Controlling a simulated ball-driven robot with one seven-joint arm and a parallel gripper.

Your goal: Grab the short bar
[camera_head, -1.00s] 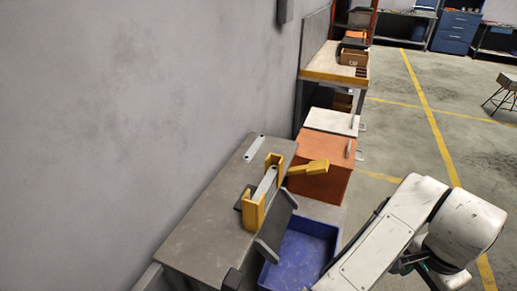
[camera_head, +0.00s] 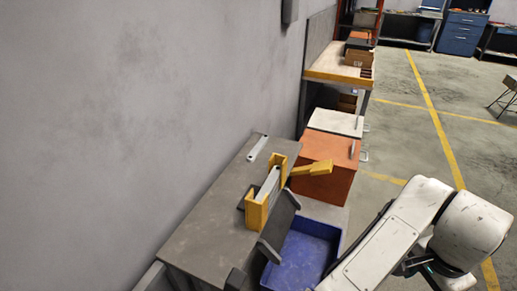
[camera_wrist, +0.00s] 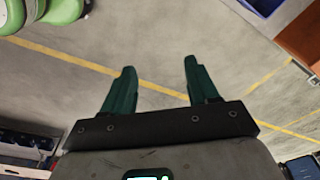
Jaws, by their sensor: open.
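A light grey flat bar (camera_head: 257,148) with a hole near each end lies on the grey bench top (camera_head: 205,225), towards its far edge by the wall. A second grey bar (camera_head: 268,185) stands in a yellow fixture (camera_head: 256,212) on the bench. I cannot tell for certain which of the two is the short bar. My gripper (camera_wrist: 160,66) is open and empty in the wrist view, its two dark green fingers apart over bare floor. No bar shows in the wrist view. In the head view my arm is right of the bench, well away from both bars.
A yellow handle (camera_head: 312,169) juts right from the fixture. An orange cabinet (camera_head: 328,180) stands just beyond. Open floor lies to the right.

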